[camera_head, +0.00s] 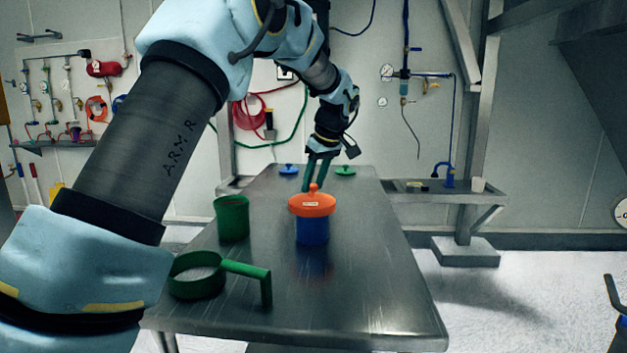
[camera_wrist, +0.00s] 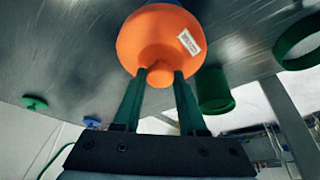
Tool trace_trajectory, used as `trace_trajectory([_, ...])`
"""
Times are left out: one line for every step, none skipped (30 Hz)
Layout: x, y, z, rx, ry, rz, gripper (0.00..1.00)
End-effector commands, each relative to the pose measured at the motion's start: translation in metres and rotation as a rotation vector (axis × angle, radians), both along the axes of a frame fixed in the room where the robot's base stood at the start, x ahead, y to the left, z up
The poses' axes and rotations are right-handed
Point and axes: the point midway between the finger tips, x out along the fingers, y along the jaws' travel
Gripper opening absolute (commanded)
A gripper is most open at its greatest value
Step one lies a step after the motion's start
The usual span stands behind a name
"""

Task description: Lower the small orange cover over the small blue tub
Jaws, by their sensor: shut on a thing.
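The small orange cover (camera_head: 312,206) is above the small blue tub (camera_head: 312,233) on the metal table, lined up with it and roughly level. I cannot tell whether it rests on the tub's rim or hangs just above it. My gripper (camera_head: 314,183) is shut on the cover's round knob, reaching down from behind. In the wrist view the gripper (camera_wrist: 160,76) has its two green fingers on either side of the knob. The orange cover (camera_wrist: 160,38) fills the upper middle there and hides nearly all of the blue tub.
A green tub (camera_head: 232,218) stands left of the blue tub. A green sieve ring with a handle (camera_head: 198,290) lies at the table's front left. A blue lid (camera_head: 288,170) and a green lid (camera_head: 345,170) lie at the back. The table's right side is clear.

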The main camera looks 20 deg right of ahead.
Motion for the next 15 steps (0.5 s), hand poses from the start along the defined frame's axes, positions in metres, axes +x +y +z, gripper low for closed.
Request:
trace_trajectory([0.0,-0.0001,-0.003,0.0,0.0,0.0,0.0])
trace_trajectory([0.0,-0.0001,-0.0036,0.0,0.0,0.0,0.0])
trace_trajectory([0.0,0.0,-0.0041,0.0,0.0,0.0,0.0])
trace_trajectory([0.0,0.0,-0.0042,0.0,0.0,0.0,0.0])
trace_trajectory([0.0001,0.0,-0.0043,0.0,0.0,0.0,0.0])
trace_trajectory([0.0,0.0,-0.0042,0.0,0.0,0.0,0.0])
trace_trajectory([0.0001,0.0,-0.0041,0.0,0.0,0.0,0.0])
trace_trajectory([0.0001,0.0,-0.0041,0.0,0.0,0.0,0.0])
trace_trajectory([0.0001,0.0,-0.004,0.0,0.0,0.0,0.0])
trace_trajectory([0.0001,0.0,-0.004,0.0,0.0,0.0,0.0])
trace_trajectory([0.0001,0.0,-0.004,0.0,0.0,0.0,0.0])
trace_trajectory([0.0001,0.0,-0.004,0.0,0.0,0.0,0.44])
trace_trajectory([0.0001,0.0,-0.004,0.0,0.0,0.0,0.47])
trace_trajectory([0.0001,0.0,-0.004,0.0,0.0,0.0,0.51])
trace_trajectory([0.0001,0.0,-0.004,0.0,0.0,0.0,0.55])
